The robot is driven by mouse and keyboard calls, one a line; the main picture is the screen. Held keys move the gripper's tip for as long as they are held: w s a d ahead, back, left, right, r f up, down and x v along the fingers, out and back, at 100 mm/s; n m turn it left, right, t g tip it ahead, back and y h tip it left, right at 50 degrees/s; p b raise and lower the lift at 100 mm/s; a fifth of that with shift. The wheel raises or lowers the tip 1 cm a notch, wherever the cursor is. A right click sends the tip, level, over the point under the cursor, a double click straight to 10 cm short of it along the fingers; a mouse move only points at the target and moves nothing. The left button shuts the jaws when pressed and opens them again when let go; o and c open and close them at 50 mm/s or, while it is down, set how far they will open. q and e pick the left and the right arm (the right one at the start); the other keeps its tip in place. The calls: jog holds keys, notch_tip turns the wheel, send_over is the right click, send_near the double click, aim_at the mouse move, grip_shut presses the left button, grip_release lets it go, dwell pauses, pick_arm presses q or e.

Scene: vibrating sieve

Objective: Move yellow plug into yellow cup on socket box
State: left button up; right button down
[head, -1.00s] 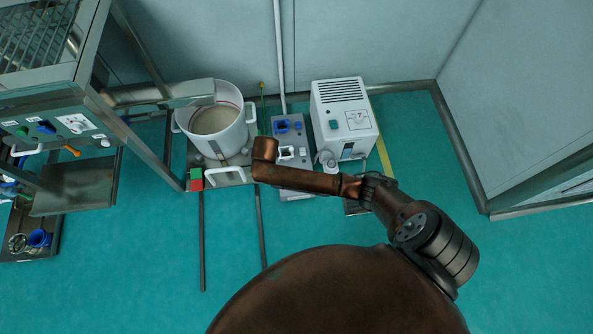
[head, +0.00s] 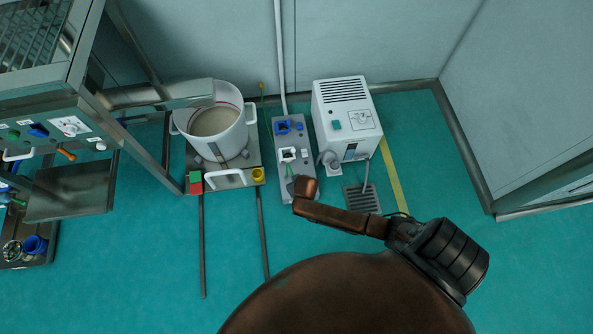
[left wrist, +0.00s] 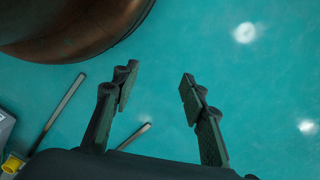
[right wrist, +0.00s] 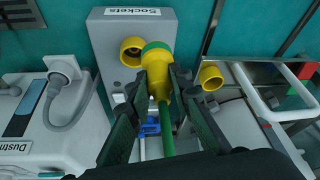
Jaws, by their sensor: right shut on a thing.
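My right gripper (right wrist: 157,78) is shut on the yellow plug (right wrist: 156,58), which has a green band at its end and a green cable (right wrist: 168,130). The grey socket box (right wrist: 112,22), labelled "Sockets", lies below it. My left gripper (left wrist: 157,82) is open and empty above the floor.
A second yellow cup (head: 258,175) sits on the sieve base, right of the white handle (head: 225,179). The white pot (head: 217,125) stands behind it. The white dust unit (head: 346,115) stands right of the socket box. Open floor lies in front.

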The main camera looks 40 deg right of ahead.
pick_arm(q)
notch_tip(320, 180, up, 7)
jog(key=d+b, duration=0.1)
jog(key=b, duration=0.1)
pick_arm(e)
jog(key=w+d+f+b, duration=0.1)
jog(key=d+f+b, duration=0.1)
jog(key=f, duration=0.1)
jog(key=w+d+f+b, duration=0.2)
jog(key=f, duration=0.2)
jog(key=w+d+f+b, duration=0.1)
jog(key=d+f+b, duration=0.1)
jog(key=d+f, duration=0.1)
jog(key=shift+w+f, duration=0.15)
jog(key=shift+w, duration=0.2)
jog(key=shift+w+f, duration=0.1)
jog(key=shift+f, duration=0.1)
pick_arm(q)
jog(key=w+d+f+t+h, duration=0.2)
jog(key=w+d+f+t, duration=0.3)
jog(key=w+d+f, duration=0.2)
jog(key=w+f, duration=0.2)
jog(key=w, duration=0.1)
jog(key=shift+d+f+h, duration=0.2)
jog(key=shift+f+h, duration=0.05)
jog(key=shift+h, duration=0.05)
pick_arm(e)
jog(key=shift+r, duration=0.15)
